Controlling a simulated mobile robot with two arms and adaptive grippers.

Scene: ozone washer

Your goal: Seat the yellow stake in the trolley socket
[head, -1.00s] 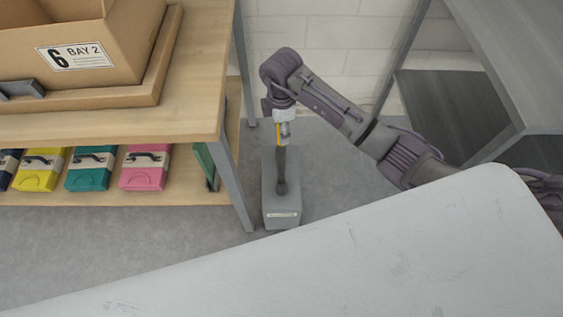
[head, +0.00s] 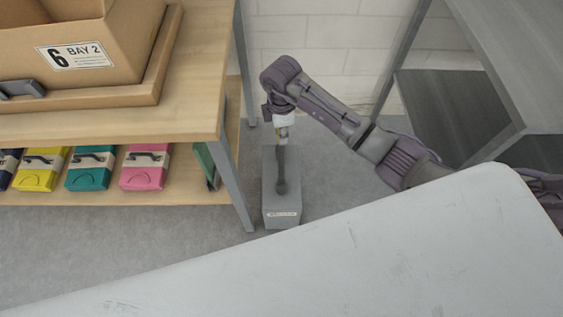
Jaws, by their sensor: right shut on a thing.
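The gripper points down and is shut on the stake, which is nearly upright. Directly below is a dark grey upright post (head: 281,165) with a wider foot, on a grey block (head: 282,215) with a small white label on the floor. I cannot tell whether the stake's lower end is inside the post or just above it, because the gripper hides the place. No separate trolley can be made out. My left gripper is out of view.
A wooden bench (head: 190,90) at the left holds a cardboard box (head: 110,60); colored cases (head: 145,170) lie on its lower shelf. The bench leg (head: 235,180) stands close left of the block. A grey shelf unit (head: 455,110) is at right. A pale surface (head: 330,260) fills the foreground.

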